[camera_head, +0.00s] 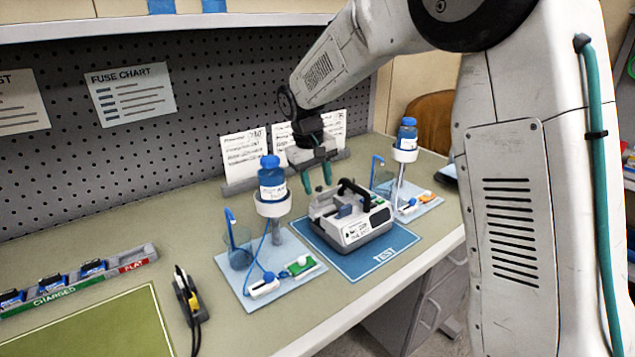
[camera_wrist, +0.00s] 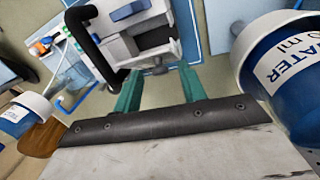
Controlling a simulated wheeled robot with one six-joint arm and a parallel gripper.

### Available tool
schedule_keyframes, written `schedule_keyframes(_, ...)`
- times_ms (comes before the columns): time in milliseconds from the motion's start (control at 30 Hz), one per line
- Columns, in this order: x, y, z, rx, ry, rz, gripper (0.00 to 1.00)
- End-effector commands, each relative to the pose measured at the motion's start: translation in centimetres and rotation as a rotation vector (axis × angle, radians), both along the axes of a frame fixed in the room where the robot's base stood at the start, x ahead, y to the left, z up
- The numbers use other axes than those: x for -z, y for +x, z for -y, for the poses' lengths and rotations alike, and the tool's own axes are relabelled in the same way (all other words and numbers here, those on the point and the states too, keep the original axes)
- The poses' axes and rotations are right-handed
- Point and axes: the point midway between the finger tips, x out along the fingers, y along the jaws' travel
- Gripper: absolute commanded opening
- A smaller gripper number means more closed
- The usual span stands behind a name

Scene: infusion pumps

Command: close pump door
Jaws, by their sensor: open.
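The white and grey infusion pump (camera_head: 368,228) sits on the blue TEST mat (camera_head: 385,258). A black handle (camera_head: 354,187) stands up at its top; it also shows at the left of the wrist view (camera_wrist: 88,38). Dark and grey parts show in the pump's top, but I cannot tell clearly which part is the door or how far it stands open. My gripper (camera_head: 318,184) points down just above and behind the pump. Its two green fingers (camera_wrist: 160,88) are apart and empty, and the pump body (camera_wrist: 150,42) lies beyond them.
A water bottle on a stand (camera_head: 272,180) is close left of my gripper, and fills the wrist view's right (camera_wrist: 288,68). Another bottle stand (camera_head: 406,140) is right of the pump. Cups and small trays flank the mat. Paper cards (camera_head: 244,153) stand behind.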

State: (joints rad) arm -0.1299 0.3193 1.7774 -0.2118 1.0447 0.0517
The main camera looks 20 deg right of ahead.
Motion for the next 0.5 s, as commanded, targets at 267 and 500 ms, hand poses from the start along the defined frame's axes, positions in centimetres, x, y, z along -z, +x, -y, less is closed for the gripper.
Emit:
schedule_keyframes(267,0.6,0.03,0.13,0.001,0.0,0.002,0.41)
schedule_keyframes(500,0.58,0.02,0.12,0.001,0.0,0.002,0.0)
